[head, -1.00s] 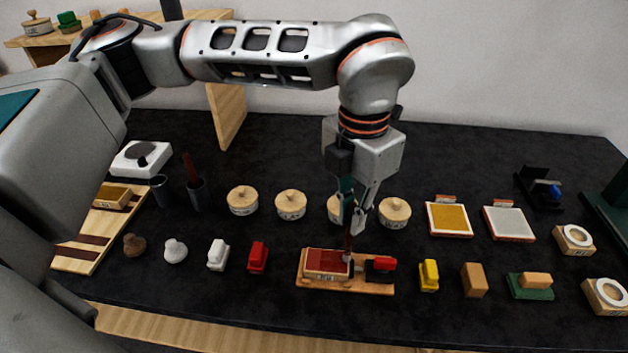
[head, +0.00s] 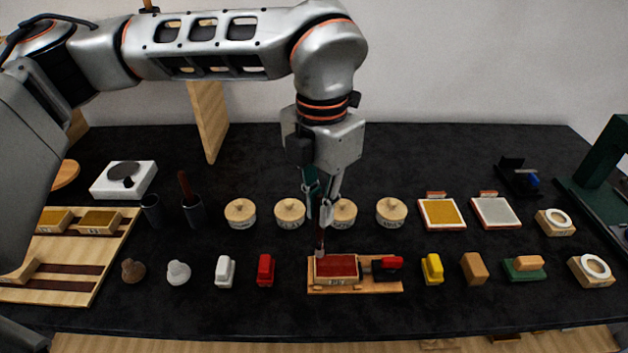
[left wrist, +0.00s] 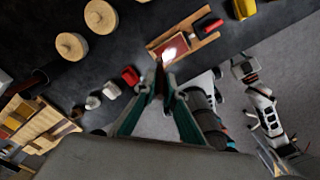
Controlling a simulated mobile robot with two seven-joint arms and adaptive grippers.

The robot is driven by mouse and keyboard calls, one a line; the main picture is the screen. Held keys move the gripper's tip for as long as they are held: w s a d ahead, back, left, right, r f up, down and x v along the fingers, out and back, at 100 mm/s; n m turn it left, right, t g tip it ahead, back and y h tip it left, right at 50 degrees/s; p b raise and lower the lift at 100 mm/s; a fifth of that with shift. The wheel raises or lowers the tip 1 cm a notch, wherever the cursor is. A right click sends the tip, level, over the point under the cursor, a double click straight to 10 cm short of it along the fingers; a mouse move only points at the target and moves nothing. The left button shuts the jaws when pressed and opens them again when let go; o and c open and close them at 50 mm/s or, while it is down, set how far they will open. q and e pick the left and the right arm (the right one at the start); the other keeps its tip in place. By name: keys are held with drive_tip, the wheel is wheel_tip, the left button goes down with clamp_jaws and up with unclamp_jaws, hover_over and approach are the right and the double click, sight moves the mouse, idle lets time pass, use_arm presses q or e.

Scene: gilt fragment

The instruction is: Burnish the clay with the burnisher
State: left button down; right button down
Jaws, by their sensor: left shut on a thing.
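The clay (head: 337,265) is a dark red surface on a small wooden piece, lying on a wooden board (head: 380,287) at the front middle of the table. My left gripper (head: 318,222) is above it, shut on the burnisher (head: 320,238), a thin dark reddish tool pointing down. The burnisher's tip is at the left end of the clay in the head view; I cannot tell whether it touches. In the left wrist view the burnisher (left wrist: 161,76) runs from the fingertips toward the clay (left wrist: 165,53), where a bright whitish patch shows. My right arm shows there, but its gripper is unclear.
A red-and-black item (head: 388,262) sits on the board's right part. Several round lidded pots (head: 391,212) stand behind. Red (head: 266,269) and yellow (head: 432,268) blocks flank the board. The dark tabletop is clear at the back middle.

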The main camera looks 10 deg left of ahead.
sight(320, 195)
use_arm(q)
wheel_tip(320, 195, up, 4)
drive_tip(key=shift+r+p, duration=0.1)
drive_tip(key=shift+p, duration=0.85)
drive_tip(key=shift+a+r, duration=0.1)
drive_tip(key=shift+r, duration=0.25)
